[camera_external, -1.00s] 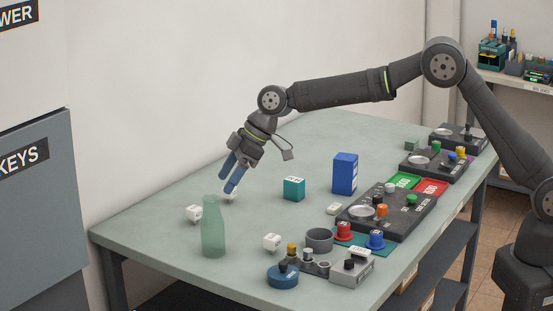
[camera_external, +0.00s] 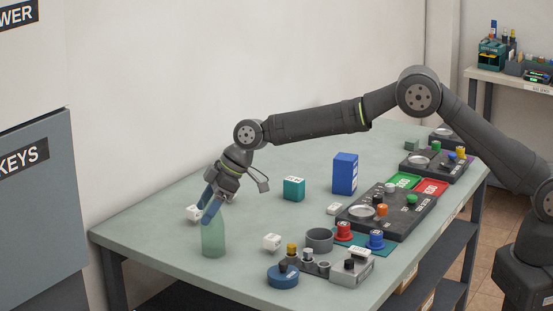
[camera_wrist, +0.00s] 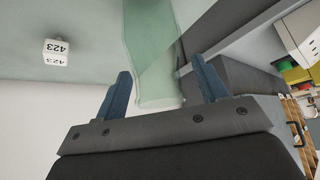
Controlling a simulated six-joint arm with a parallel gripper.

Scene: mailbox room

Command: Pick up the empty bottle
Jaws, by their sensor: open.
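The empty bottle (camera_external: 213,239) is translucent green and stands upright near the table's front left edge. My gripper (camera_external: 207,208) is at the bottle's upper part, with its blue fingers apart and pointing down; they hide the bottle's neck in the external view. In the wrist view, the bottle (camera_wrist: 153,55) extends down between the two fingertips of my open gripper (camera_wrist: 160,75).
A blue round piece (camera_external: 283,277), a grey ring (camera_external: 319,239) and a teal cube (camera_external: 293,189) stand farther right. The table (camera_external: 150,239) is clear left of the bottle.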

